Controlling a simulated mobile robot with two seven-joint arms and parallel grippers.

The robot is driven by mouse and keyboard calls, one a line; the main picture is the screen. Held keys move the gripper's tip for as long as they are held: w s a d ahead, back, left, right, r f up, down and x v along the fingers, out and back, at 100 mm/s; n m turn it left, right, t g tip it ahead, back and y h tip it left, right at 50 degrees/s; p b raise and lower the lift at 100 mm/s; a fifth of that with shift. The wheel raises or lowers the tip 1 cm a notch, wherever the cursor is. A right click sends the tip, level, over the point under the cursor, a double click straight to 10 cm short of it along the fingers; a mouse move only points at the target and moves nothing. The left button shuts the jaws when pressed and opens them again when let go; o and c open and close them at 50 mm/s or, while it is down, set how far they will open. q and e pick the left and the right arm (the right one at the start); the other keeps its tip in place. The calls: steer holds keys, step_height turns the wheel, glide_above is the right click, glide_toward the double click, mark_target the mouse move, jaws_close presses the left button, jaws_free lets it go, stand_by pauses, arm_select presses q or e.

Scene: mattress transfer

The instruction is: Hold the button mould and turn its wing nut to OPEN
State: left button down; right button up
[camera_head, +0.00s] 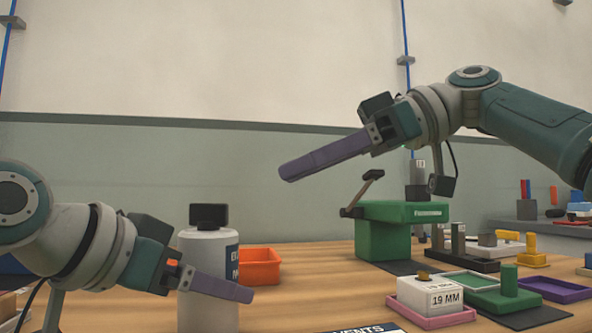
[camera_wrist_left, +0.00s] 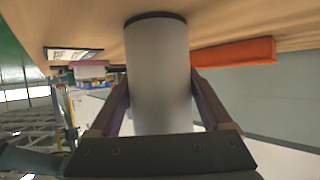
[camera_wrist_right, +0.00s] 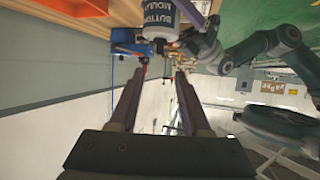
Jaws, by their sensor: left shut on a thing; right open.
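The button mould (camera_head: 207,258) is a white upright cylinder with a dark label, standing on the wooden table at the left. A black block, apparently the wing nut (camera_head: 208,216), sits on its top. No OPEN mark is readable. My left gripper (camera_head: 225,289) is shut around the mould's body; the left wrist view shows the white cylinder (camera_wrist_left: 158,55) between its fingers. The right wrist view shows the label reading BUTTON MOULD (camera_wrist_right: 160,14). My right gripper (camera_head: 290,171) is open, empty and raised above and to the right of the mould; its fingers also show apart in the right wrist view (camera_wrist_right: 160,80).
An orange bin (camera_head: 260,266) stands just right of the mould. A green press (camera_head: 384,230) with a lever stands further right. A white 19 MM block (camera_head: 428,298) on a pink tray, a green tray (camera_head: 503,298) and a purple tray (camera_head: 556,288) fill the right side.

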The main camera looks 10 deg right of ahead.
mark_target(220, 214)
steer(key=shift+f, duration=0.1)
steer(key=shift+c, duration=1.2)
steer(key=shift+f+n, duration=0.4)
steer(key=shift+n, duration=0.1)
steer(key=shift+c, duration=0.8)
steer(key=s+f+n+t, duration=0.1)
steer(key=n, duration=0.1)
steer(key=s+f+n+t+y, duration=0.1)
steer(key=n, duration=0.1)
steer(key=s+f+n+t, duration=0.1)
steer(key=f+n, duration=0.1)
steer(key=n, duration=0.1)
steer(key=shift+d, duration=0.15)
jaws_close()
steer(key=s+n+t+y, duration=0.1)
steer(key=s+n+t, duration=0.1)
steer(key=s+n, duration=0.4)
steer(key=w+a+n, duration=0.1)
steer(key=w+a, duration=0.7)
steer(key=shift+w+a+y, duration=0.15)
steer(key=shift+w+y, duration=0.15)
steer(key=shift+w, duration=0.05)
